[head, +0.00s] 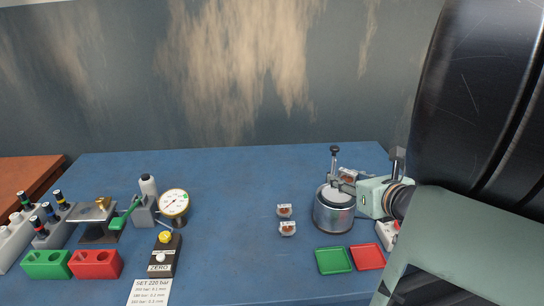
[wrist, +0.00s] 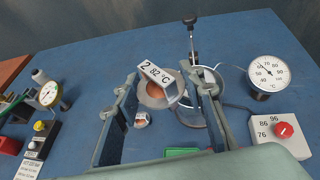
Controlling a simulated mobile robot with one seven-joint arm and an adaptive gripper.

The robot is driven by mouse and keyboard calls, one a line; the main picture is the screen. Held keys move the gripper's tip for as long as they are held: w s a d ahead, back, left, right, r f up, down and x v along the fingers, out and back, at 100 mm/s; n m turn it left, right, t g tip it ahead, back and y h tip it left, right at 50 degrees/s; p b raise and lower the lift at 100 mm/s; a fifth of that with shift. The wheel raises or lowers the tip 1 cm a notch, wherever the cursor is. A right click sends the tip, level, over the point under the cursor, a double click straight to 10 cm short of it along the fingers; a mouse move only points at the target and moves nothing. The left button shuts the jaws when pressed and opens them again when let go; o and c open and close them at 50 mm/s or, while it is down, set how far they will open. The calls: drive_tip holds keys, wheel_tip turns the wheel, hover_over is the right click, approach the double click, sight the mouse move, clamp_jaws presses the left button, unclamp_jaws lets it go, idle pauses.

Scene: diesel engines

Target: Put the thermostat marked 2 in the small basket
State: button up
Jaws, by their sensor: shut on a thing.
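The thermostat marked 2 (wrist: 152,97), a copper-coloured disc in a metal ring with a white tag reading "2 82 °C" (wrist: 158,73), is between my gripper's fingers (wrist: 162,82) in the wrist view. My gripper (head: 349,184) is shut on it, above the rear right of the metal pot (head: 333,214) in the head view. The pot also shows behind the right finger in the wrist view. A rod with a black knob (head: 334,150) rises at the pot; it also shows in the wrist view (wrist: 190,22). I cannot clearly make out the small basket.
Two other thermostats (head: 285,211) (head: 288,229) lie left of the pot. Green (head: 333,261) and red (head: 367,257) trays lie in front. A temperature dial (wrist: 268,73) and a red-knobbed control box (wrist: 280,135) stand right. The blue bench is clear at centre left.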

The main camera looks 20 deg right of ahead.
drive_tip(key=w+d+f+b, duration=0.4)
drive_tip(key=w+d+f, duration=0.1)
drive_tip(key=w, duration=0.3)
drive_tip(key=b, duration=0.3)
hover_over(336, 194)
drive_tip(key=f, duration=0.4)
drive_tip(key=shift+s+a+f, duration=0.1)
drive_tip(key=shift+s+a, duration=0.05)
drive_tip(key=shift+s, duration=0.15)
drive_tip(key=shift+w+f, duration=0.15)
drive_tip(key=shift+f, duration=0.15)
drive_tip(key=shift+w+d+f+b, duration=0.1)
drive_tip(key=shift+f+b, duration=0.5)
drive_tip(key=shift+f, duration=0.2)
drive_tip(key=shift+w+d+f+b, duration=0.1)
drive_tip(key=shift+f+b, duration=0.45)
drive_tip(key=shift+f, duration=0.25)
drive_tip(key=shift+s, duration=0.1)
drive_tip(key=shift+f, duration=0.15)
drive_tip(key=o, duration=1.2)
